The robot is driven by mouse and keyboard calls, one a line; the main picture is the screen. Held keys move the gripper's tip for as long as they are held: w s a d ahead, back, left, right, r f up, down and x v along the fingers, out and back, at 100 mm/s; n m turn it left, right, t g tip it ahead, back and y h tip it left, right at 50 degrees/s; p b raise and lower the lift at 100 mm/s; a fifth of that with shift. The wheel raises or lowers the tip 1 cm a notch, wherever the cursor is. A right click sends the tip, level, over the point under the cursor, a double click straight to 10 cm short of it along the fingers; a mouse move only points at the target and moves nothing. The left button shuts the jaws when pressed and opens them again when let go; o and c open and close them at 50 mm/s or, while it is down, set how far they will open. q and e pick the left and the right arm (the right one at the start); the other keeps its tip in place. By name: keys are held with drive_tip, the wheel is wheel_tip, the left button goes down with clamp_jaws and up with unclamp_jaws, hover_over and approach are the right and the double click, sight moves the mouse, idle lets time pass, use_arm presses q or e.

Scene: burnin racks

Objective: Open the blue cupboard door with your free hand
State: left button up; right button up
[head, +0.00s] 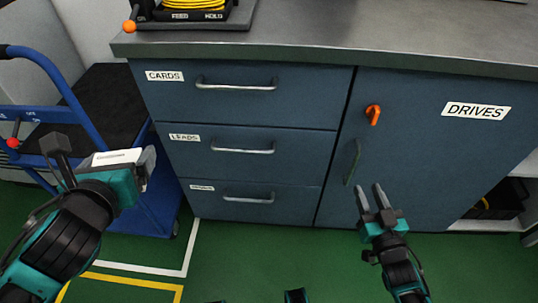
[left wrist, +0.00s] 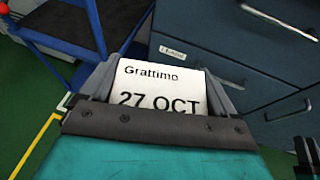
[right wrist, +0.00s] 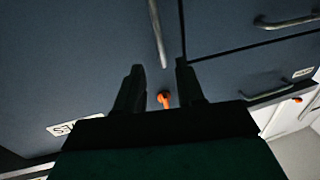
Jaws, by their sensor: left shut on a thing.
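The blue cupboard door (head: 430,165) is shut and carries a DRIVES label. Its upright bar handle (head: 352,162) is near the door's left edge, with an orange turn latch (head: 373,113) above it. My right gripper (head: 369,188) is open and empty, its fingertips just below and right of the handle. In the right wrist view the handle (right wrist: 157,35) lies beyond the fingertips, lined up with the gap between them; the latch (right wrist: 163,98) also shows. My left gripper (head: 103,157) is shut on a white-labelled item (left wrist: 160,88) reading "Grattimo 27 OCT", at the far left.
Three shut drawers (head: 235,105) with bar handles are left of the door, under a grey worktop (head: 320,45). A blue trolley (head: 100,95) stands at the left. An open shelf (head: 495,205) is at the right. The green floor before the door is clear.

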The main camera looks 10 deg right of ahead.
use_arm(q)
drive_tip(key=shift+f+b, duration=0.8)
drive_tip(key=shift+f, duration=0.15)
use_arm(e)
drive_tip(key=w, duration=0.8)
drive_tip(key=shift+w+d, duration=0.15)
clamp_jaws()
